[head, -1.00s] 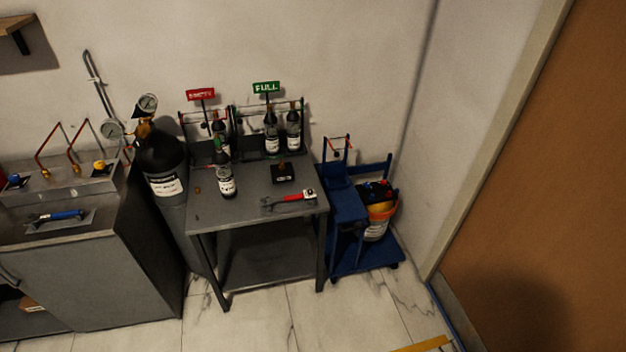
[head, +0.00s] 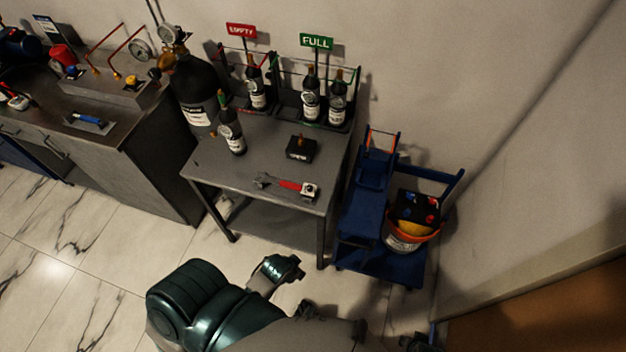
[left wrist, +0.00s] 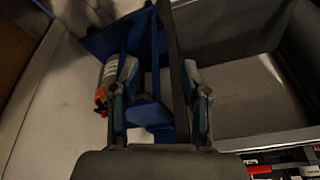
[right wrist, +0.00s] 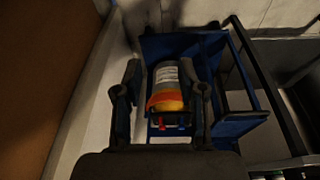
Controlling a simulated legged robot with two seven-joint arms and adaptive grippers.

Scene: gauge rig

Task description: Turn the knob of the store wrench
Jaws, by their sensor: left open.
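A wrench with a red handle (head: 290,186) lies flat on the grey table (head: 245,165) near its front right edge in the head view. Its dark jaw end points left and a pale head is at its right end. Its knob is too small to make out. My left gripper (left wrist: 158,78) is open and empty in the left wrist view. My right gripper (right wrist: 164,80) has its fingers apart and nothing between them in the right wrist view. Both are apart from the wrench. A second wrench with a blue handle (head: 88,119) lies on the left bench.
The table also holds bottles (head: 231,130), a small black box (head: 301,148) and racks under red EMPTY (head: 241,31) and green FULL (head: 316,41) signs. A blue cart (head: 368,210) with a bucket (head: 408,235) stands right of the table.

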